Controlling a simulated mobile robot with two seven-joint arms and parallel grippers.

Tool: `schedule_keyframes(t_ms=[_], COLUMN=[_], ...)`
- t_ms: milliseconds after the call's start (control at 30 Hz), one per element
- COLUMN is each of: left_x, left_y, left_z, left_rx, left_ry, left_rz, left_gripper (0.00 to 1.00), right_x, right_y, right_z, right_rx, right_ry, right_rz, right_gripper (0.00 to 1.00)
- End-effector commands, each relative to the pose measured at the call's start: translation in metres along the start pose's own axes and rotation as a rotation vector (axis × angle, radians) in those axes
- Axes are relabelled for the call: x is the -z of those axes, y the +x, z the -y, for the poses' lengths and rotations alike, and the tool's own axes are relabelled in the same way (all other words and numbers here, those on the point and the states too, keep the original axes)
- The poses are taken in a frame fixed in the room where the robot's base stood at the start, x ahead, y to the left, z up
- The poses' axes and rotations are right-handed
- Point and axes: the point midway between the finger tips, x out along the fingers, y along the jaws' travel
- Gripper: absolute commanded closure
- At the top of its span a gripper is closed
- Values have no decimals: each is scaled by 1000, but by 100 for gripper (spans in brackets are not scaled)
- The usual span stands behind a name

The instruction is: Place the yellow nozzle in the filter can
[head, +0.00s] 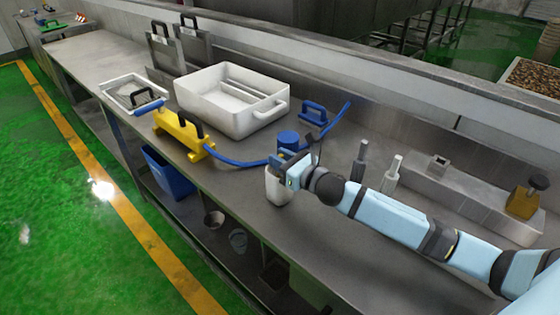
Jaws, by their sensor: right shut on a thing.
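My right gripper (283,165) reaches in from the right. It is shut at the top of a small white can-like container (277,190) near the front of the steel counter. What is between its fingers is hidden, and I cannot tell whether it is the nozzle or the container itself. I cannot make out a separate yellow nozzle. A yellow block with black handles (178,131) lies to the left at the counter's front edge. I cannot tell for certain which thing is the filter can. My left gripper is out of view.
A blue hose (240,163) runs along the counter past a blue cylinder (288,140) behind my gripper. A large white tub (232,117) stands at the back left. Two grey upright posts (393,172) and an amber block (523,204) stand to the right.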

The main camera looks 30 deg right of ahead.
Motion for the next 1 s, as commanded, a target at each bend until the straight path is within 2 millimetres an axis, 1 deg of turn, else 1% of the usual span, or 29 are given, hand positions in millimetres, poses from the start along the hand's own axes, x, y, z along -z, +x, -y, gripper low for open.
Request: schedule_keyframes(t_ms=[33,267,667,767,800,867,900,1000], left_x=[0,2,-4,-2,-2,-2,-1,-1], left_y=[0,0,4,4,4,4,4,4], left_z=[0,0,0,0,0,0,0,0], left_rx=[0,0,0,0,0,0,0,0], left_ry=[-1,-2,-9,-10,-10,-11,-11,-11], left_rz=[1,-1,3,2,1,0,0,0], left_gripper=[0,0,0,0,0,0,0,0], right_x=[4,4,16,15,15,15,15,15], right_y=[0,0,0,0,0,0,0,0], right_z=[0,0,0,0,0,0,0,0], right_rx=[1,0,-1,-1,-1,-1,-1,0], right_ry=[0,-2,-1,-1,-1,-1,-1,-1], right_rz=[0,1,1,1,0,0,0,0], right_gripper=[99,99,99,99,69,56,51,51])
